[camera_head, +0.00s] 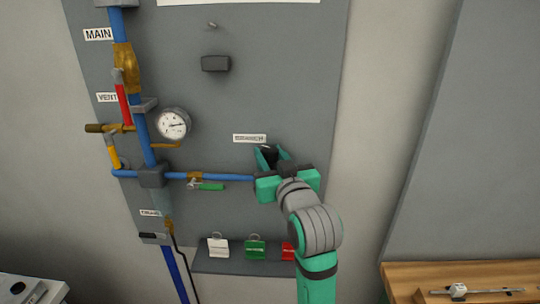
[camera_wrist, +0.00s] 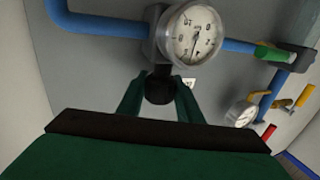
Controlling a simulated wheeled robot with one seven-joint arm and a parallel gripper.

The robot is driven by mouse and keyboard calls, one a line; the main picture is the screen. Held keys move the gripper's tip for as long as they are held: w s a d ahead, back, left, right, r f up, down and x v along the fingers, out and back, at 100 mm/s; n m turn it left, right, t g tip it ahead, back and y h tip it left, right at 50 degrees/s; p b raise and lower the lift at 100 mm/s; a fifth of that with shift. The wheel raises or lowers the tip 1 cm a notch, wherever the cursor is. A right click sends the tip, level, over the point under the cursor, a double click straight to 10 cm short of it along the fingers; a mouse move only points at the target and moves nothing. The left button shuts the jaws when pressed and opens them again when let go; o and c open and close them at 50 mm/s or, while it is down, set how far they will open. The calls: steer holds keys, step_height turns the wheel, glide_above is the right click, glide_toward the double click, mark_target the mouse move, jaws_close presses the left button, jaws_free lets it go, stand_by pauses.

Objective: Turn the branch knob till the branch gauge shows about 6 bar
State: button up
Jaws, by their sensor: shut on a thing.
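The branch knob (camera_wrist: 160,88) is dark and round, below the branch gauge in the wrist view. My gripper (camera_wrist: 158,92) is shut on it, one green finger on each side. In the head view my gripper (camera_head: 269,158) is at the panel just below the branch label (camera_head: 249,138), with the dark knob between its fingers. The branch gauge (camera_wrist: 193,33) has a white dial, seen rotated and at a slant in the wrist view. Its needle shows, but its numbers are too small to read surely. In the head view my gripper and arm hide this gauge.
Another gauge (camera_head: 173,123) is on the main pipe at the left. A red-handled valve (camera_head: 123,103), a yellow handle (camera_head: 113,152) and a green-handled valve (camera_head: 210,186) stand along the blue pipes. White, green and red tags (camera_head: 255,249) hang below. A wooden bench (camera_head: 400,280) stands right.

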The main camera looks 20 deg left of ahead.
steer(key=m+t+h, duration=0.1)
steer(key=m+h, duration=0.1)
steer(key=m+t+h, duration=0.1)
steer(key=h, duration=0.2)
steer(key=shift+m+t, duration=0.3)
steer(key=shift+m, duration=0.1)
steer(key=shift+m+h, duration=0.5)
steer(key=shift+h, duration=0.4)
steer(key=shift+w+d+t+h, duration=0.1)
steer(key=shift+t+h, duration=0.2)
steer(key=o, duration=0.8)
steer(key=shift+c, duration=0.2)
steer(key=shift+s, duration=0.2)
